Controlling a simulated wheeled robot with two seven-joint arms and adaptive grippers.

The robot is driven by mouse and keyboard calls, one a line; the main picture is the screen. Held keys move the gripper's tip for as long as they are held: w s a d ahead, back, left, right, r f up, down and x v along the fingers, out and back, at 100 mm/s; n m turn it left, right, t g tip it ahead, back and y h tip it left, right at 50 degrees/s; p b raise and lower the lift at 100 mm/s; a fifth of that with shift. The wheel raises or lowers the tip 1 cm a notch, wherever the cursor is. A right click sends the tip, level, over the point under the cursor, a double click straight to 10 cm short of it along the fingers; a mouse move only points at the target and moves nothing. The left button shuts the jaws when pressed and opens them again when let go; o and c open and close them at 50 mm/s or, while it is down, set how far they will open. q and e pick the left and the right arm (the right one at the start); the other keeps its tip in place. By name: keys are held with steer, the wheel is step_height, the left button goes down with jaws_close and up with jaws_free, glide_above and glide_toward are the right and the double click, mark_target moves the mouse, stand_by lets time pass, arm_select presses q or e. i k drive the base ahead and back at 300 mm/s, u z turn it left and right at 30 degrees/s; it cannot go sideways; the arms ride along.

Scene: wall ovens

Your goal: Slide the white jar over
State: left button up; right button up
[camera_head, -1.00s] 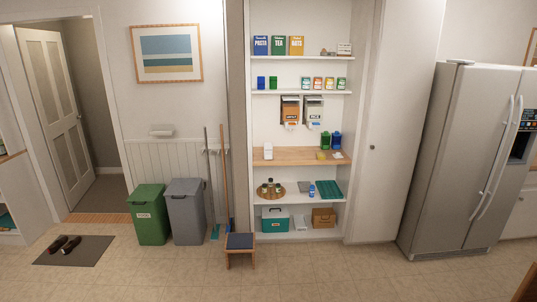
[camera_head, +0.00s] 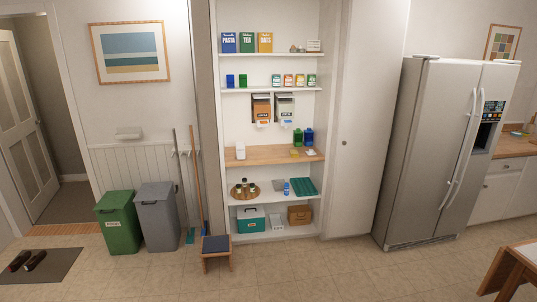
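A small white jar-like container (camera_head: 241,150) stands upright at the left end of the wooden counter shelf (camera_head: 268,157) in the pantry alcove. It is small in view, so I cannot be sure that it is the white jar. Nothing touches it that I can see. Neither of my grippers shows in the head view.
A step stool (camera_head: 216,248) stands on the floor before the alcove's left side. A green bin (camera_head: 118,222) and a grey bin (camera_head: 158,215) stand further left. A fridge (camera_head: 440,150) is on the right, a wooden table (camera_head: 510,270) at lower right. The middle floor is clear.

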mark_target(240, 146)
steer(key=u, duration=0.05)
steer(key=i, duration=3.75)
